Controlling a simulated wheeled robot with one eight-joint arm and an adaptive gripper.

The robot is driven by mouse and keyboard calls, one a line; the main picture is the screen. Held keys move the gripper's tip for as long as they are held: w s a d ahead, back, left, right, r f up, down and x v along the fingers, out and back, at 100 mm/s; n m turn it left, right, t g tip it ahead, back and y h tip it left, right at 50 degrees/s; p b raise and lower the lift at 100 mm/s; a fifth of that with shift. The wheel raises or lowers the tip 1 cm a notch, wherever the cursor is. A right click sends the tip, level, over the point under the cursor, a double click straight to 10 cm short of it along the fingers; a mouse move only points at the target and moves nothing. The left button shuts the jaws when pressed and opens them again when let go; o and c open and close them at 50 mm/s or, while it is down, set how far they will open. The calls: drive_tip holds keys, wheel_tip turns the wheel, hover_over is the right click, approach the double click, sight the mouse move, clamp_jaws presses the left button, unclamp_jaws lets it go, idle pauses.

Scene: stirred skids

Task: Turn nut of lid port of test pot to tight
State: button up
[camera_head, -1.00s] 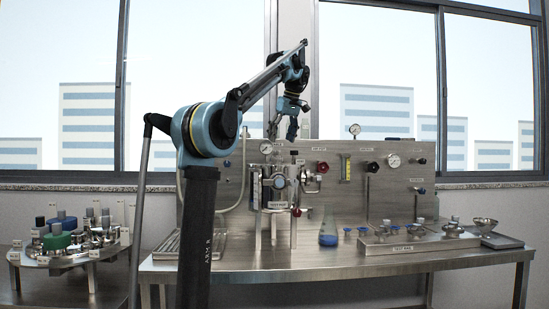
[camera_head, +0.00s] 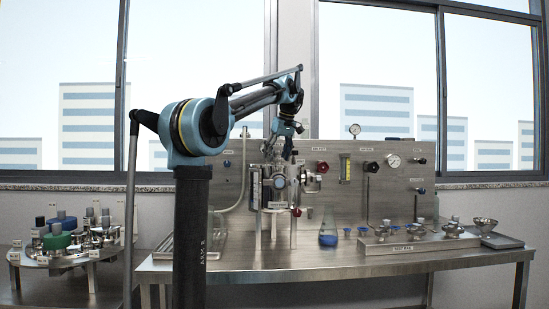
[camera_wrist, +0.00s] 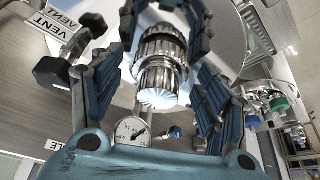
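The test pot (camera_head: 266,193) is a metal vessel with a round window, standing at the left of the bench's rig. My gripper (camera_head: 288,142) points down at its top. Part of the pot's round metal lid (camera_wrist: 228,45) shows behind the right finger.
A black-handled valve (camera_wrist: 62,70) by a VENT label (camera_wrist: 66,36) lies close left of the fingers. A pressure gauge (camera_wrist: 130,130) shows below the nut. A steel back panel (camera_head: 330,190) stands behind. A blue-liquid flask (camera_head: 328,232) stands right of the pot.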

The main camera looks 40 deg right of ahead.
drive_tip(key=c, duration=0.9)
drive_tip(key=shift+c, duration=0.2)
drive_tip(key=shift+m, duration=0.7)
drive_tip(key=shift+a+m+g+h, duration=0.15)
drive_tip(key=shift+m+h, duration=0.35)
drive_tip(key=shift+m, duration=0.55)
drive_tip(key=shift+m+g+h, duration=0.15)
drive_tip(key=shift+m+h, duration=0.35)
drive_tip(key=shift+m, duration=0.55)
drive_tip(key=shift+w+a+m+g+h, duration=0.1)
drive_tip(key=shift+m+g+h, duration=0.25)
drive_tip(key=shift+m, duration=1.05)
drive_tip(key=shift+w+a+m+g+h, duration=0.1)
drive_tip(key=shift+m+g+h, duration=0.25)
drive_tip(key=shift+m, duration=1.05)
drive_tip(key=shift+w+m+g+h, duration=0.2)
drive_tip(key=shift+m+g, duration=0.4)
drive_tip(key=shift+m, duration=1.1)
drive_tip(key=shift+w+m+g+h, duration=0.15)
drive_tip(key=shift+m+g, duration=0.45)
drive_tip(key=shift+m, duration=1.1)
drive_tip(key=shift+d+m+g, duration=0.1)
drive_tip(key=shift+m+g, duration=0.7)
drive_tip(key=shift+m, duration=1.9)
drive_tip(key=shift+m+g, duration=0.4)
drive_tip(key=shift+m, duration=0.2)
